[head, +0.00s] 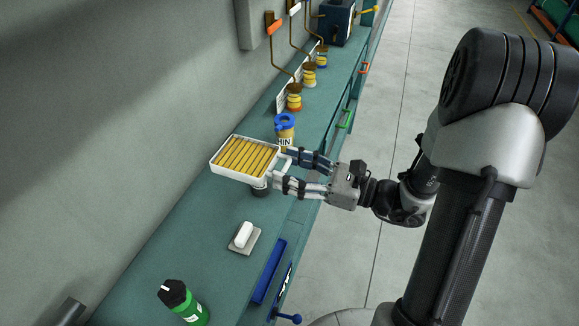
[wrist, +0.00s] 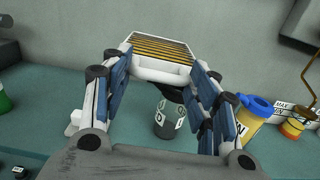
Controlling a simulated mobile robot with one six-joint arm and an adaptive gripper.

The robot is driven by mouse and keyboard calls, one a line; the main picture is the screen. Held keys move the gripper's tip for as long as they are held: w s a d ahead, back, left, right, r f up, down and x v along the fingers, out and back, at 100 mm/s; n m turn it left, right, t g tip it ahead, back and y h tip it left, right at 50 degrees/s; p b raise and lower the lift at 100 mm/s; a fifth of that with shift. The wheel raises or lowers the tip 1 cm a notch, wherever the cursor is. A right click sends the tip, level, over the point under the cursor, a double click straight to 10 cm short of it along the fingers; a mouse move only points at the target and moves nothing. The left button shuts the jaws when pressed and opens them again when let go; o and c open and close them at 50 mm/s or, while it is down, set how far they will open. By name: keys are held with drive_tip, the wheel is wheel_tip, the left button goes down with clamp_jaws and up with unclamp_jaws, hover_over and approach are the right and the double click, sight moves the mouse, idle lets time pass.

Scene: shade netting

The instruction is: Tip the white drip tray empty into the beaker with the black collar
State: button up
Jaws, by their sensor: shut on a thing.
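The white drip tray (head: 214,163) shows amber between slats across its top. It looks about level, held above the bench, and it also shows in the wrist view (wrist: 150,72). My gripper (head: 283,167) is shut on the tray's near side, with a finger at each side in the wrist view (wrist: 160,72). A beaker with a black collar (wrist: 168,120) stands on the bench below the tray. In the head view the tray and my fingers hide most of it. I cannot tell what it contains.
A blue-collared beaker (head: 285,130) stands just behind the tray. Several amber jars (head: 309,76) stand under taps along the wall. A white block on a grey pad (head: 243,236) and a green bottle with a black cap (head: 184,303) are nearer. Bench between them is clear.

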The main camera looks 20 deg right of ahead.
drive_tip(key=shift+w+f+m+p, duration=0.1)
drive_tip(key=shift+f+m+p, duration=0.05)
drive_tip(key=shift+m+p, duration=2.4)
idle(3.4)
drive_tip(key=shift+w+d+r+m, duration=0.1)
drive_tip(key=shift+r+m, duration=0.05)
drive_tip(key=shift+m, duration=0.45)
drive_tip(key=shift+d+r+m, duration=0.1)
drive_tip(key=shift+r+m, duration=0.05)
drive_tip(key=shift+m, duration=0.4)
idle(0.9)
